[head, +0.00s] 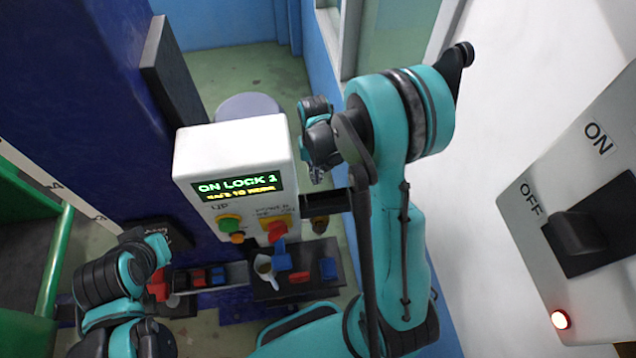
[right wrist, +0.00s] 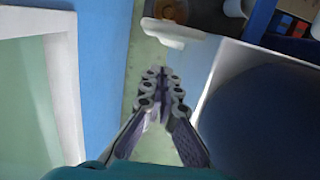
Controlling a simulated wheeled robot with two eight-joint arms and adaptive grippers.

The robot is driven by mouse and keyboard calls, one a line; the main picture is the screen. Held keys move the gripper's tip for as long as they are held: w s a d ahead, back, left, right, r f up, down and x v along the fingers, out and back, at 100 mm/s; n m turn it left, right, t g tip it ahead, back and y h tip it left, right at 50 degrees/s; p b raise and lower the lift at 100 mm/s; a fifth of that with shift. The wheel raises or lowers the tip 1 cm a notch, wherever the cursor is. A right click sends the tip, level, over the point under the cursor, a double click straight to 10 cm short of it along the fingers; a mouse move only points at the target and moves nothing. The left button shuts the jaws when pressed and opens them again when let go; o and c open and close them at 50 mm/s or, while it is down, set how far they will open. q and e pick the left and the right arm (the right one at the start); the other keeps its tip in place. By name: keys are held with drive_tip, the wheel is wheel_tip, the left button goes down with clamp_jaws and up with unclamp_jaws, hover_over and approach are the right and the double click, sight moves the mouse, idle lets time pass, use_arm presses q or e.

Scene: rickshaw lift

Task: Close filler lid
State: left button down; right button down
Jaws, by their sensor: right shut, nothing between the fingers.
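My right gripper (head: 316,176) is beside the right side of the white control box, its fingers pointing down. In the right wrist view my right gripper (right wrist: 163,76) shows its fingertips together, with nothing between them. Just beyond them is a small pale flap-like piece (right wrist: 174,33), apart from the fingers. It may be the filler lid, but I cannot be sure. A brown round part (right wrist: 172,10) lies past it. In the head view a brownish fitting (head: 320,224) sits under a black bracket (head: 322,202). My left arm is at the lower left; I cannot make out its gripper.
The control box (head: 235,150) has a lit display and green and red knobs. A tray (head: 325,253) with a cup and coloured blocks is below. An ON/OFF switch panel (head: 540,255) with a red lamp stands at right. A blue wall (right wrist: 100,80) is close to the right gripper.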

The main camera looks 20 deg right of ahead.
drive_tip(key=shift+s+a+b, duration=0.15)
drive_tip(key=shift+s+a, duration=0.1)
drive_tip(key=shift+s, duration=0.55)
drive_tip(key=shift+s+a+b, duration=0.15)
drive_tip(key=shift+s+a, duration=0.05)
drive_tip(key=shift+s, duration=0.55)
drive_tip(key=shift+s+a+b, duration=0.15)
drive_tip(key=shift+s+a, duration=0.1)
drive_tip(key=shift+s, duration=0.55)
drive_tip(key=shift+w, duration=0.25)
